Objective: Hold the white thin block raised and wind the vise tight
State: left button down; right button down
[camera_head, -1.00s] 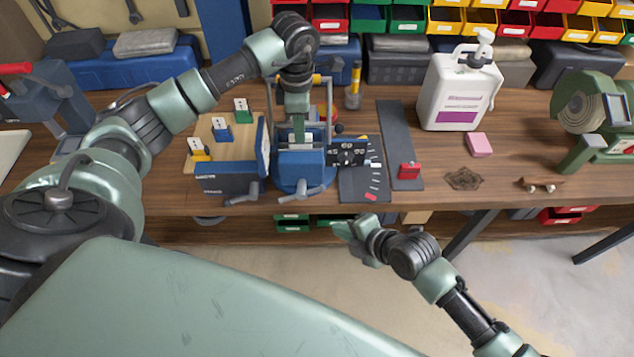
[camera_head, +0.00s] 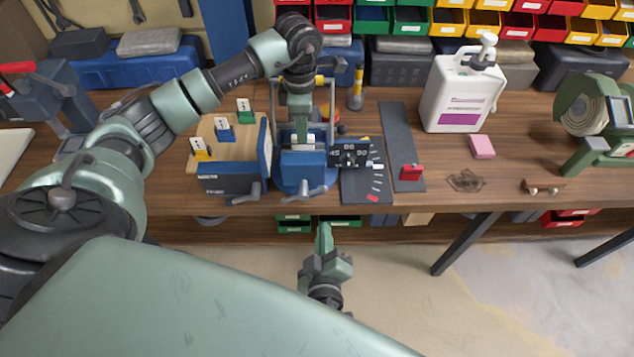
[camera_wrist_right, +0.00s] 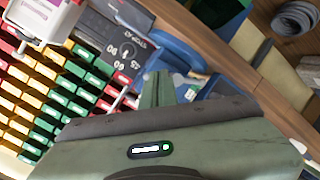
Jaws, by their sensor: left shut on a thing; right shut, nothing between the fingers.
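The blue vise (camera_head: 303,165) stands near the bench's front edge, with its grey crank handle (camera_head: 305,191) facing front. My left gripper (camera_head: 301,128) reaches down over the vise from above and is shut on the white thin block (camera_head: 303,141), which is mostly hidden between fingers and jaw. My right gripper (camera_head: 323,230) is shut and empty, in front of and below the bench edge, pointing up toward the crank handle and apart from it. In the right wrist view its closed fingers (camera_wrist_right: 157,88) point toward the vise (camera_wrist_right: 217,87).
A wooden board (camera_head: 240,149) with yellow, blue and green socket boxes lies left of the vise, behind a blue block with a grey handle (camera_head: 247,193). A black angle dial (camera_head: 350,154), red clamp (camera_head: 411,172), white jug (camera_head: 460,95) and pink block (camera_head: 482,147) are to the right.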

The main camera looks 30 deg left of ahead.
jog(key=s+a+r+m+t+y, duration=0.1)
jog(key=s+a+r+m+t, duration=0.15)
jog(key=r, duration=0.35)
jog(key=m, duration=0.1)
send_over(304, 190)
jog(key=s+d, duration=0.3)
jog(key=shift+w+d+f, duration=0.25)
jog(key=shift+w+f, duration=0.05)
jog(key=shift+f, duration=0.35)
jog(key=shift+w+d+f, duration=0.25)
jog(key=shift+f, duration=0.4)
jog(key=shift+w+d+f, duration=0.25)
jog(key=shift+w+f, duration=0.05)
jog(key=shift+f, duration=0.35)
jog(key=shift+w+d+f+m, duration=0.1)
jog(key=shift+d+f+m, duration=0.15)
jog(key=shift+m, duration=0.4)
jog(key=m, duration=0.1)
jog(key=f+m, duration=0.1)
jog(key=d+m, duration=0.1)
jog(key=shift+w+f+y, duration=0.25)
jog(key=shift+w+y, duration=0.05)
jog(key=shift+y, duration=0.1)
